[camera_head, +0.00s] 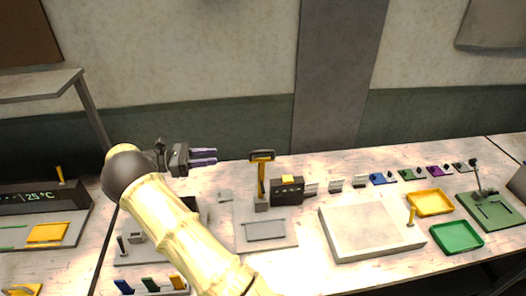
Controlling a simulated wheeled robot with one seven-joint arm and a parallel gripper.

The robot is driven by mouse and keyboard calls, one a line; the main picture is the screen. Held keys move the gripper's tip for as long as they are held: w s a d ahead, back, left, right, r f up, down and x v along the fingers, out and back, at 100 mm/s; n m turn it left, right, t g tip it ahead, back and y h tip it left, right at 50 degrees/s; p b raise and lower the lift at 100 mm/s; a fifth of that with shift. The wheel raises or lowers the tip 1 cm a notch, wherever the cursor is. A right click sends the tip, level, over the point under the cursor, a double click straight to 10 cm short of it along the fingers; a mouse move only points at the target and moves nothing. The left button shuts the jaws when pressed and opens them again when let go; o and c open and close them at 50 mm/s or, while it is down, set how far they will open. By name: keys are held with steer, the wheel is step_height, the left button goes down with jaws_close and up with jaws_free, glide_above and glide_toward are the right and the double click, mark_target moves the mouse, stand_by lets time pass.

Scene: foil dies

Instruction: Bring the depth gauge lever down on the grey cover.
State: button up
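A lever with a yellow upright and a dark crossbar handle (262,155) stands upright on a grey block, at the back of a light grey plate (247,243) in the middle of the table. A flat grey rectangle (265,231), which looks like the grey cover, lies on that plate in front of the lever; the lever is apart from it. No label tells which lever is the depth gauge. The finger gap is unclear.
A black box with a yellow top (288,190) stands just right of the lever. A large pale slab (370,229), a yellow tray (430,202), a green tray (456,237) and a dark lever on a green plate (486,211) are further right. My arm hides part of the left bench.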

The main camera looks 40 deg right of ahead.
mark_target(256, 152)
steer(key=p+x, duration=0.6)
steer(key=x, duration=1)
steer(key=shift+s+d+r+p, duration=0.1)
steer(key=shift+s+r+p, duration=0.1)
steer(key=shift+p, duration=0.15)
steer(key=shift+s+d+f, duration=0.1)
steer(key=shift+d+f, duration=0.05)
steer(key=shift+d, duration=0.15)
jaws_close()
